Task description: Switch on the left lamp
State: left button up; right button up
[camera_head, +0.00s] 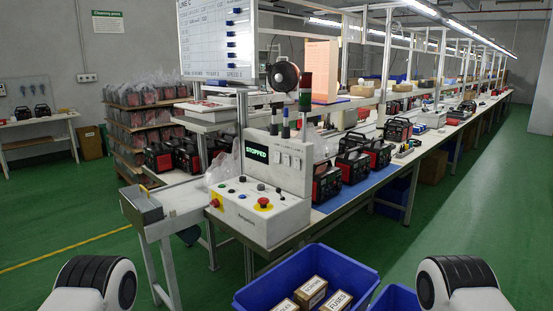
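A grey-white control box (250,205) stands at the near end of the production line. Its upright panel has a green display (256,154) reading "STOPPED" and several small white switches (287,159) to the right. Its sloped face carries small buttons, a red mushroom button (263,203) on yellow and another red button (214,203) at the left corner. Above the box rise small dark lamp-like posts (274,124) and a taller red and green signal tower (305,92). I cannot tell which is the left lamp or whether any is lit. Neither gripper is in view; only parts of my arms show at the bottom corners.
A blue crate (345,264) with several cardboard boxes stands on the floor in front, with another blue bin (395,300) beside it. A conveyor end (142,205) juts out left of the box. Red-black units (327,183) line the bench. Green floor is open left and right.

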aim_at(278, 154)
jog(key=i+j, duration=0.75)
jog(key=j, duration=0.2)
jog(key=i+j+u, duration=0.1)
jog(key=i+j, duration=0.6)
jog(key=j, duration=0.2)
